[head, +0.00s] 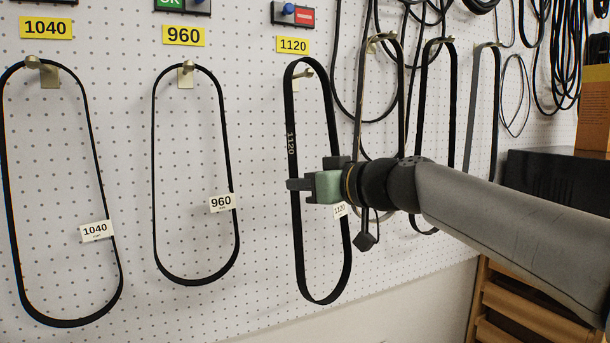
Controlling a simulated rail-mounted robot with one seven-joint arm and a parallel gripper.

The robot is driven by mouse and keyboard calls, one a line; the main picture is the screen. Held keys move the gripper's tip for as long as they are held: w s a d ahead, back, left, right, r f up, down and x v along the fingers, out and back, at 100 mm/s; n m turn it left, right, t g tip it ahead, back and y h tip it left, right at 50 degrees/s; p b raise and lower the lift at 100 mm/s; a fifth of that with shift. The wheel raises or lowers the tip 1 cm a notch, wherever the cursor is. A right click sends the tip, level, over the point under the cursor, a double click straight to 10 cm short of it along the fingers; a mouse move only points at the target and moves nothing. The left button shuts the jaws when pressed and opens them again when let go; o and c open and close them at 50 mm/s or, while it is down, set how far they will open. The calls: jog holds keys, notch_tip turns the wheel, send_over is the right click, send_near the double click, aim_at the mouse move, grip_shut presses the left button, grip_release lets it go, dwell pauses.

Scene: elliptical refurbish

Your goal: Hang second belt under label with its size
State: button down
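A black belt (346,262) printed 1120 hangs as a long loop below the yellow 1120 label (293,45). Its top surrounds the peg (303,76) under that label; whether it rests on the peg is unclear. A white 1120 tag (340,211) shows at its right strand, partly covered by my gripper. My gripper (308,184) is at the belt's mid-height, with a dark finger overlapping the left strand. I cannot tell whether it grips the belt. Belts 960 (238,250) and 1040 (118,270) hang on pegs under their yellow labels 960 (184,36) and 1040 (46,27).
More belts hang to the right on the white pegboard (260,240), including a grey one (470,120), partly behind my arm. Status blocks (293,14) sit above the labels. A wooden rack (520,310) and a dark box (550,180) stand at the right.

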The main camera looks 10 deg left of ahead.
aim_at(296, 193)
jog(key=shift+w+a+f, duration=0.85)
jog(key=shift+w+f, duration=0.1)
jog(key=shift+w, duration=0.05)
jog(key=shift+f+b, duration=0.2)
jog(key=shift+b, duration=0.1)
